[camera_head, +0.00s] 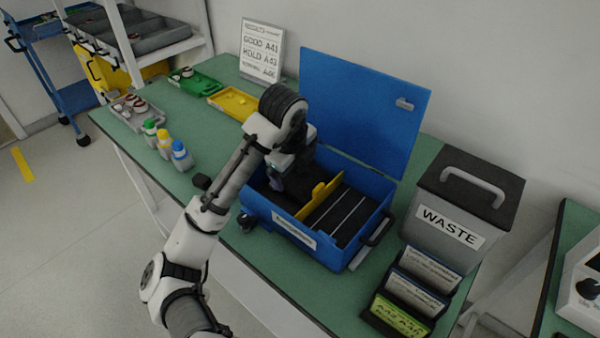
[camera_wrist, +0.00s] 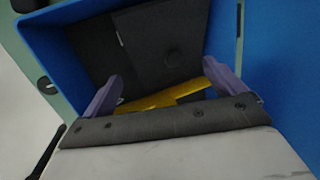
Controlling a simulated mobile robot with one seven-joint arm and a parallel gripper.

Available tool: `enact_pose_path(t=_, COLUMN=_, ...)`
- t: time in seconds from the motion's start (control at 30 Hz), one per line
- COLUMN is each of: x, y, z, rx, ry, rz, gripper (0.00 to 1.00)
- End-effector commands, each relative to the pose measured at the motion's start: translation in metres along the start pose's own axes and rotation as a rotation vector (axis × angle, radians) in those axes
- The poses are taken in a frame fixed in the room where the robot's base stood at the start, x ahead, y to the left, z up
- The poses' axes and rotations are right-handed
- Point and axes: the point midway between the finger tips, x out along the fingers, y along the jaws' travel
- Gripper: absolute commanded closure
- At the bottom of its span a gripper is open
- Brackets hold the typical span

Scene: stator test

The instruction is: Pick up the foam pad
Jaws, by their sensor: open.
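The blue case (camera_head: 285,230) stands open on the green bench with its lid up. A yellow divider (camera_head: 322,197) crosses its inside. Dark, foam-like lining lies left of the divider, mostly hidden by my arm, and a black slotted insert (camera_head: 345,213) lies to the right. In the wrist view a dark grey pad (camera_wrist: 160,45) lies inside the case beyond my fingertips; I cannot tell for sure that it is the foam pad. My gripper (camera_wrist: 168,86), with purple fingers, is open over the case's left part. The yellow divider (camera_wrist: 165,99) shows between its fingers. I see nothing held.
The raised lid (camera_head: 362,110) stands behind my gripper. A grey WASTE bin (camera_head: 450,215) and a label rack (camera_head: 412,290) are to the right. Small bottles (camera_head: 165,145), a green tray (camera_head: 195,84) and a yellow tray (camera_head: 234,103) are to the left.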

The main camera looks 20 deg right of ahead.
Motion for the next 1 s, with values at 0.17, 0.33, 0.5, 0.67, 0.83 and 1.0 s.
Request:
enact_pose_path(t=0.17, x=0.022, y=0.006, z=0.003, rx=-0.003, ry=0.005, rz=0.001, gripper=0.05)
enact_pose_path(t=0.33, x=0.038, y=0.005, z=0.004, rx=-0.002, ry=0.002, rz=0.001, gripper=0.05)
enact_pose_path(t=0.5, x=0.041, y=0.005, z=0.004, rx=-0.001, ry=0.001, rz=0.000, gripper=0.05)
enact_pose_path(t=0.67, x=0.041, y=0.005, z=0.004, rx=-0.001, ry=0.001, rz=0.000, gripper=0.14)
enact_pose_path(t=0.83, x=0.041, y=0.005, z=0.004, rx=-0.001, ry=0.001, rz=0.000, gripper=0.37)
enact_pose_path(t=1.0, x=0.041, y=0.005, z=0.004, rx=-0.001, ry=0.001, rz=0.000, gripper=0.52)
